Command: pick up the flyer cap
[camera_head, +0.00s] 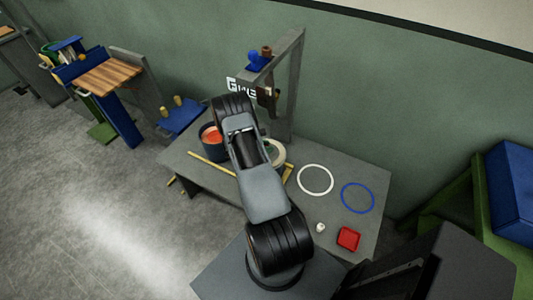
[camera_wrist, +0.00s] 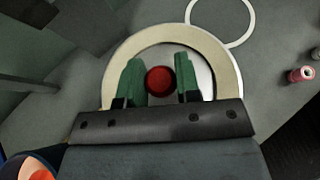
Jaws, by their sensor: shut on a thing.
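A round dark red piece, which I take to be the flyer cap (camera_wrist: 159,80), sits between the two green fingers of my gripper (camera_wrist: 160,81) in the wrist view. The fingers are shut on it, one at each side. Behind it in that view is a wide cream ring (camera_wrist: 121,58) with a pale inside. In the head view my own arm hides the cap and the fingers; part of the cream ring (camera_head: 279,152) shows beside the arm. Whether the cap is clear of what lies below it, I cannot tell.
The grey table (camera_head: 303,212) holds a white ring (camera_head: 315,180), a blue ring (camera_head: 357,198), a red box (camera_head: 348,239) and a small pale spool (camera_head: 320,228). A dark blue tub (camera_head: 209,143) and a yellow rod (camera_head: 207,163) lie left. A grey post (camera_head: 286,90) rises behind.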

